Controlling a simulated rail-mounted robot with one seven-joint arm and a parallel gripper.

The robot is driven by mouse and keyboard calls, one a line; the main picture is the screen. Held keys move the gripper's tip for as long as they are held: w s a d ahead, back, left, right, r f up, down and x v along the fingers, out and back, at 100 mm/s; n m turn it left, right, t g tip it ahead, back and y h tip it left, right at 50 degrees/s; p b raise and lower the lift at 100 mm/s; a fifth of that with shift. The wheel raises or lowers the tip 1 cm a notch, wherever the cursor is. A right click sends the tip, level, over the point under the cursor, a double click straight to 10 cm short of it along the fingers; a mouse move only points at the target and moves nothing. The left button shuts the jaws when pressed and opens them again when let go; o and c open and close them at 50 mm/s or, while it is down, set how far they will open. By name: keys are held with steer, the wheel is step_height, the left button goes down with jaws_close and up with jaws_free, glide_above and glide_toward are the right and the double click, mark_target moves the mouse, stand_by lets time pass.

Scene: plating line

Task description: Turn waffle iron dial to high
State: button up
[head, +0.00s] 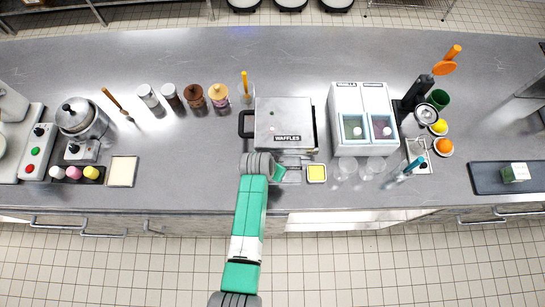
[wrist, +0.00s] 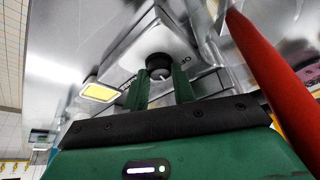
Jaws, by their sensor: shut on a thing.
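The waffle iron (head: 284,115), a grey closed box marked WAFFLES with a black handle at its left, stands mid-counter in the head view. Its black round dial (wrist: 158,62) is on the front panel in the wrist view. My gripper (wrist: 159,82) is shut on the dial, one green finger on each side. Printed letters, seemingly part of OFF, show right of the dial; the other marks are hidden or too small, and I cannot read the dial's setting. In the head view my gripper (head: 279,173) is at the iron's front, and my arm hides the dial.
A yellow-topped square dish (head: 316,173) sits close right of my gripper; it also shows in the wrist view (wrist: 98,91). A white two-bin dispenser (head: 362,118) stands right of the iron. Clear cups (head: 346,168) stand before it. Topping jars (head: 193,95) stand to the left.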

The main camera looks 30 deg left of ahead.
steer(key=o, duration=1)
steer(key=v, duration=0.7)
steer(key=shift+s+r+p, duration=0.15)
steer(key=shift+r+p, duration=0.2)
steer(key=shift+p, duration=0.05)
